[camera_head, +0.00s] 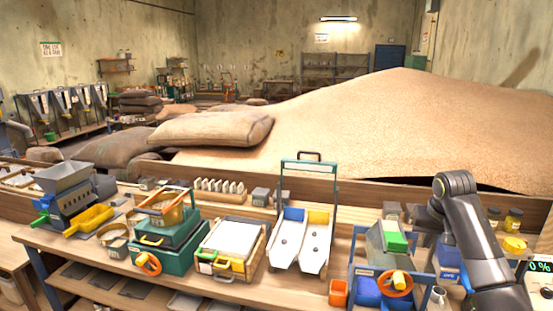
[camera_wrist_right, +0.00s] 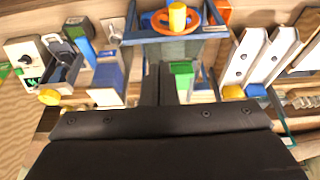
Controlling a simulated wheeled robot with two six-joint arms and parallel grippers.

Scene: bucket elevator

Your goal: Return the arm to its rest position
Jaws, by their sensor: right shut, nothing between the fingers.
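My right arm (camera_head: 472,235) comes in from the lower right in the head view and bends at a dark joint above the right end of the bench. In the right wrist view my right gripper (camera_wrist_right: 158,82) is shut and empty, its two dark fingers side by side over the bench. A green block (camera_wrist_right: 181,76) shows just beside the fingers; I cannot tell the height between them. It also shows in the head view (camera_head: 396,242), on a blue-framed device left of my arm. My left gripper is not in view.
The wooden bench (camera_head: 285,292) is crowded. A white two-chute stand (camera_head: 303,238), a tray unit (camera_head: 232,240) and a green box (camera_head: 160,247) stand left of my arm. Jars (camera_head: 512,222) and a meter (camera_head: 541,275) are close on its right. A grain heap (camera_head: 360,125) lies behind.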

